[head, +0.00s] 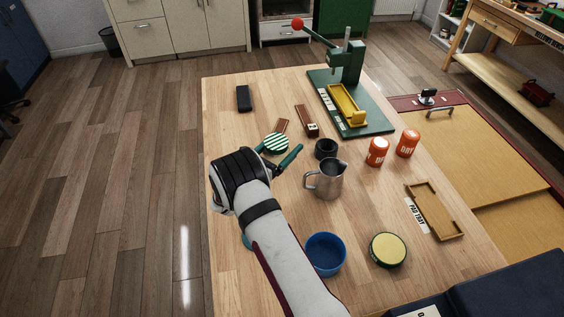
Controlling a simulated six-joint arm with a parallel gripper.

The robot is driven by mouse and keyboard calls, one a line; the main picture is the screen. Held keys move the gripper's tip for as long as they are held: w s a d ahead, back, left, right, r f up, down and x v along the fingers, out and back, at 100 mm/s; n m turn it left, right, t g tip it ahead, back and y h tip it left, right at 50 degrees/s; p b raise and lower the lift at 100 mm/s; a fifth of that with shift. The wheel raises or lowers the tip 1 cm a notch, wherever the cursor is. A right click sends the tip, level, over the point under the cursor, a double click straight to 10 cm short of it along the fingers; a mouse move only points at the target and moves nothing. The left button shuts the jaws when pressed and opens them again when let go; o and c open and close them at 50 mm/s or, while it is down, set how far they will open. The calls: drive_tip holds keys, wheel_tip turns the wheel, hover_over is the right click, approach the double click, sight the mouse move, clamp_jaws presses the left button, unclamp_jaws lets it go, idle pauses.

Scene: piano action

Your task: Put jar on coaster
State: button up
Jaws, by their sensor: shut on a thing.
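A round thing with a green-and-white striped top (276,143), which looks like the jar, is between the teal fingers of my gripper (279,151). My gripper is shut on it over the left part of the table. Its lower part is hidden, and I cannot tell whether it touches the table. A flat round yellow disc with a dark green rim (388,250), which looks like the coaster, lies at the front right of the table. Nothing is on it. My gripper is far to its upper left.
A metal pitcher (327,180), a black cup (326,149) and a blue bowl (325,254) stand right of my arm. Two orange jars (377,152) (407,143) and a wooden tray (434,211) are farther right. A green press (350,95) stands behind. Brown blocks (307,121) lie behind my gripper.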

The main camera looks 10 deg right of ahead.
drive_tip(key=s+d+r+t, duration=0.1)
drive_tip(key=s, duration=0.9)
drive_tip(key=s+d+r, duration=0.1)
drive_tip(key=s+r, duration=0.1)
drive_tip(key=s, duration=0.8)
drive_tip(key=shift+n+y, duration=0.4)
drive_tip(key=w+a+f, duration=0.1)
drive_tip(key=a+f, duration=0.1)
drive_tip(key=a, duration=0.1)
drive_tip(key=w+a+f, duration=0.1)
drive_tip(key=a+f, duration=0.1)
drive_tip(key=a, duration=0.1)
drive_tip(key=w+a+f, duration=0.2)
drive_tip(key=a, duration=0.1)
drive_tip(key=shift+a+f, duration=0.25)
drive_tip(key=shift+a, duration=0.05)
drive_tip(key=shift+a+f, duration=0.15)
drive_tip(key=shift+f, duration=0.95)
drive_tip(key=shift+a+f, duration=0.15)
drive_tip(key=shift+f, duration=0.9)
drive_tip(key=shift+f, duration=0.1)
drive_tip(key=o, duration=1.3)
drive_tip(key=v, duration=1.2)
